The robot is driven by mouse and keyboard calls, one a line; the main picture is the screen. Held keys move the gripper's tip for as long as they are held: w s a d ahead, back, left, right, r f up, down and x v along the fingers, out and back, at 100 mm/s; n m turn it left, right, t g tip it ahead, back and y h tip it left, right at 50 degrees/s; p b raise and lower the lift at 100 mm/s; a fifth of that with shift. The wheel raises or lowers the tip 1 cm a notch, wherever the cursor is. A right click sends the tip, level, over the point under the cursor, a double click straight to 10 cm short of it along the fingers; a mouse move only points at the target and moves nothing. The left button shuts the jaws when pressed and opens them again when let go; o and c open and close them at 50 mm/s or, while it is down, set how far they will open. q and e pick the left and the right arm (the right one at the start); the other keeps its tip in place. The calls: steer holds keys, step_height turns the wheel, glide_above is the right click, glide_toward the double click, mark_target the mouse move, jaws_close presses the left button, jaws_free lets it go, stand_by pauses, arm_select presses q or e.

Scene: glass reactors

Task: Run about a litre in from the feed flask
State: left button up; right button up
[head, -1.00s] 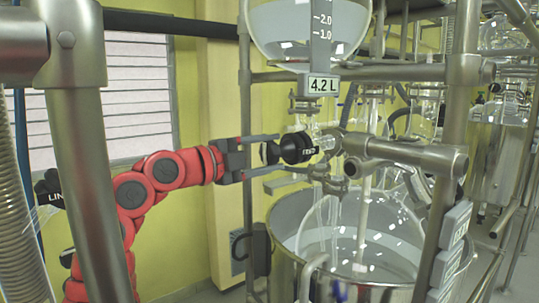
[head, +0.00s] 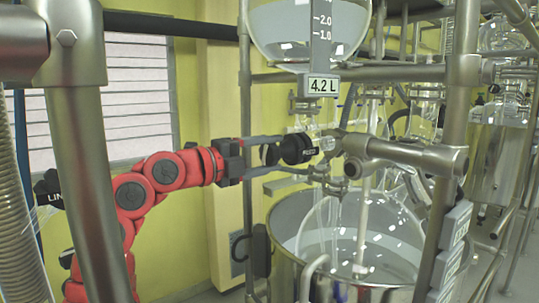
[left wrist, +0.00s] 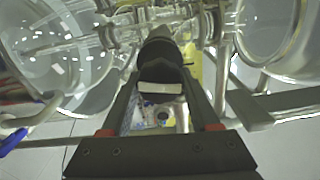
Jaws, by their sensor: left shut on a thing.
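The feed flask (head: 280,30) is a round glass vessel at the top of the head view, with liquid in it and a scale strip marked 2.0 and 1.0. Its readout (head: 323,86) says 4.2 L. Below it, a black valve knob (head: 296,149) with white lettering sits on a glass side fitting. My left gripper (head: 272,158) reaches in from the left with its fingers either side of the knob's end, shut on it. In the left wrist view the dark knob (left wrist: 160,52) lies between the two fingers. My right gripper is not in view.
A glass reactor vessel (head: 330,226) sits in a steel jacket (head: 287,268) below the valve. Steel posts (head: 462,100) and a cross tube (head: 415,155) stand close to the right of the knob. A thick post (head: 88,150) stands in front of my left arm.

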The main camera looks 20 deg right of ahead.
arm_select(q)
steer(key=shift+f, duration=0.1)
steer(key=o, duration=1.4)
steer(key=shift+a, duration=0.1)
steer(key=b+v, duration=0.2)
steer(key=v, duration=1)
